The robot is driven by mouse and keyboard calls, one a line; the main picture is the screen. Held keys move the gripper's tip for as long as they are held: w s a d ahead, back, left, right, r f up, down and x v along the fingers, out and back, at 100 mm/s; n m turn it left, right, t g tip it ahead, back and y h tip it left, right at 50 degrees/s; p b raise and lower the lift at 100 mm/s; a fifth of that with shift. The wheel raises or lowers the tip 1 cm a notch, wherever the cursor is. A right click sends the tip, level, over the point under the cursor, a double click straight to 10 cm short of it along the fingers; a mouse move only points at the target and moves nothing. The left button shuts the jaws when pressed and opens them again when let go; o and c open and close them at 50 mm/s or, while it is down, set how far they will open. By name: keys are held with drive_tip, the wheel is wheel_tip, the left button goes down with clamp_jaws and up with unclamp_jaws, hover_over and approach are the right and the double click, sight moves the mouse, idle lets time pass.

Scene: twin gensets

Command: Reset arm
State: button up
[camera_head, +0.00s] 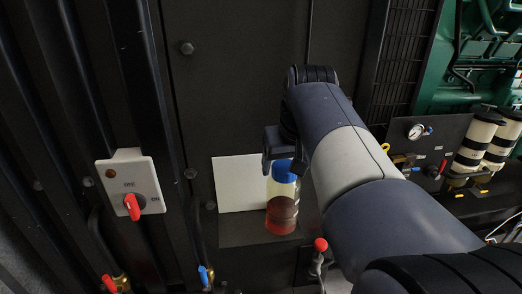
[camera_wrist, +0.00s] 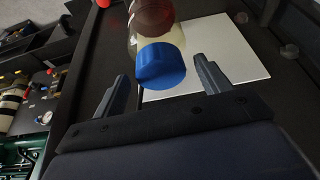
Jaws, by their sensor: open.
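My gripper (camera_wrist: 165,82) is open in the wrist view, its two fingers spread apart with nothing held between them. A clear bottle with a blue cap (camera_wrist: 160,64) and dark red liquid stands just beyond the fingertips. In the head view the bottle (camera_head: 282,208) stands upright on a dark shelf, in front of a white panel. My arm reaches in from the lower right of the head view and bends down near the bottle.
A switch box (camera_head: 130,186) with a red knob is at the left. Red-handled (camera_head: 109,283) and blue-handled (camera_head: 203,274) valves sit low. A red-knobbed lever (camera_head: 321,245) stands close to my arm. A gauge (camera_head: 416,132) and white filters (camera_head: 476,144) are at the right.

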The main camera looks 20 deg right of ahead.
drive_tip(key=shift+a+m+h+p, duration=0.15)
drive_tip(key=shift+m+h, duration=0.15)
drive_tip(key=shift+m, duration=0.45)
drive_tip(key=shift+a+m+h+p, duration=0.15)
drive_tip(key=shift+m+h, duration=0.15)
drive_tip(key=shift+m, duration=0.45)
drive_tip(key=shift+d, duration=0.1)
drive_tip(key=c, duration=1.1)
drive_tip(key=shift+d+r+n+y+p, duration=0.1)
drive_tip(key=shift+n+y+p, duration=0.15)
drive_tip(key=shift+n, duration=0.4)
drive_tip(key=shift+d+r+n+y+p, duration=0.15)
drive_tip(key=shift+n+y, duration=0.1)
drive_tip(key=shift+n, duration=0.4)
drive_tip(key=shift+n+y, duration=0.3)
drive_tip(key=shift+n, duration=0.7)
drive_tip(key=shift+d, duration=0.1)
drive_tip(key=shift+d+n+y+p, duration=0.1)
drive_tip(key=shift+n+y+p, duration=0.3)
drive_tip(key=shift+n, duration=0.5)
drive_tip(key=shift+w+d+n+y, duration=0.1)
drive_tip(key=shift+n+y, duration=0.4)
drive_tip(key=shift+n, duration=0.9)
